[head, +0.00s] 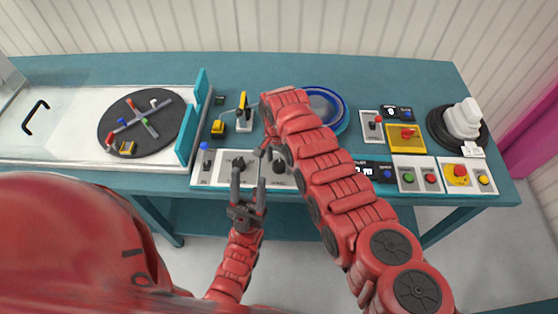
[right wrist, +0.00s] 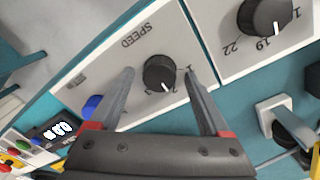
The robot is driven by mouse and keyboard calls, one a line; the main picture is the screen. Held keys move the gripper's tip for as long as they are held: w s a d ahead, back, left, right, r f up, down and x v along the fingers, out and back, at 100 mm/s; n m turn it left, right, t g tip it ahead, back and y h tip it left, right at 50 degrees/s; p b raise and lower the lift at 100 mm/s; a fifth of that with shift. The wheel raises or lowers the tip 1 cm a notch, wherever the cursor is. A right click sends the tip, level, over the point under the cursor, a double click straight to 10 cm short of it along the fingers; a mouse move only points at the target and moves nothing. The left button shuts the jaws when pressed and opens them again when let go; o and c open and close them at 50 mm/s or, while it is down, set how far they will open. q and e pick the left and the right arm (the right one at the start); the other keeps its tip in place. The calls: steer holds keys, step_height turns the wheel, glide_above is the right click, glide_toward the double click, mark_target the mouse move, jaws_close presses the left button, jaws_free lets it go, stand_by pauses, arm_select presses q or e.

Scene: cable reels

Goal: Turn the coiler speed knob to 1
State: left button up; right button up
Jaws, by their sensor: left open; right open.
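The speed knob (right wrist: 159,73) is black and round, on a white panel marked SPEED, in the right wrist view. Its white line points down and slightly right there; the small numbers around it are hard to read. My right gripper (right wrist: 160,76) is open, one finger on each side of the knob; contact cannot be told. In the head view the knob (head: 279,167) shows beside my right arm, which covers much of the panel. My left gripper (head: 249,176) is open and empty, over the panel's front edge, left of that knob.
Another black knob (right wrist: 265,16) has a scale with 19 and 22. A blue knob (right wrist: 92,105) is near the left finger. A reel turntable (head: 140,124) stands left, a blue-rimmed coil (head: 339,103) behind my right arm. Button boxes (head: 419,176) line the right front.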

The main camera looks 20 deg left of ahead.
steer(key=shift+f, duration=0.15)
jaws_close()
stand_by(0.4)
steer(key=shift+n, duration=0.3)
steer(key=n+b, duration=0.2)
steer(key=n, duration=0.3)
steer(key=shift+f, duration=0.1)
steer(key=n+b, duration=0.2)
steer(key=n, duration=0.4)
steer(key=shift+n, duration=0.3)
stand_by(0.3)
